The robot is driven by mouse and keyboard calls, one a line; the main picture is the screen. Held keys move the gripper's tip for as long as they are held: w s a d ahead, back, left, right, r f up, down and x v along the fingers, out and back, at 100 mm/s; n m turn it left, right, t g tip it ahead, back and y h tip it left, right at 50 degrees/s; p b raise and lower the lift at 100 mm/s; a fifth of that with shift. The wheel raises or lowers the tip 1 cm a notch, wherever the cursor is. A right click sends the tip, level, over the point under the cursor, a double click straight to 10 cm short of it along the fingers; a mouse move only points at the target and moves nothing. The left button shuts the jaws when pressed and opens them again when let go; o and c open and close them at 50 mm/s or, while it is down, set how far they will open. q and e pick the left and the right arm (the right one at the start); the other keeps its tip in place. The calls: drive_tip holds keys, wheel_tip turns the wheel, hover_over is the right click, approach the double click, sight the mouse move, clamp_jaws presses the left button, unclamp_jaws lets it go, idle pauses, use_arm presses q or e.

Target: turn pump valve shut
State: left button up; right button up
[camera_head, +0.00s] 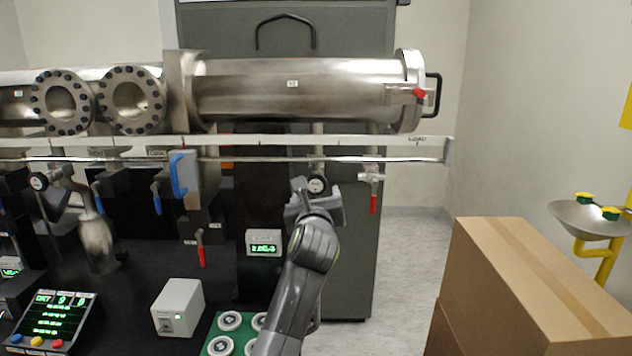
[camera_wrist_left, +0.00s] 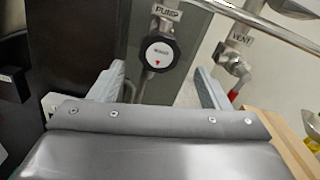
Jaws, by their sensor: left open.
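The pump valve (camera_wrist_left: 158,52) is a round black knob with a white face and a small red mark, under a PUMP label (camera_wrist_left: 166,13) in the left wrist view. It also shows in the head view as a small round knob (camera_head: 317,184) below the rail. My left gripper (camera_wrist_left: 162,78) is open, with its two grey fingers apart and pointing toward the knob. The knob appears between and beyond the fingertips; I cannot tell whether they touch it. In the head view the left gripper (camera_head: 316,203) is just below the knob and partly covers its stem. My right gripper is not in view.
A vent valve (camera_wrist_left: 235,66) with a red handle hangs right of the pump valve. A metal rail (camera_head: 270,159) and steel chamber (camera_head: 300,90) run above. A display (camera_head: 263,243), a white box (camera_head: 178,307) and a green tray (camera_head: 213,335) lie lower; cardboard boxes (camera_head: 530,285) stand right.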

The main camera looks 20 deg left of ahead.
sight(316, 187)
use_arm(q)
drive_tip(key=shift+p+x, duration=0.65)
drive_tip(key=shift+x, duration=2.85)
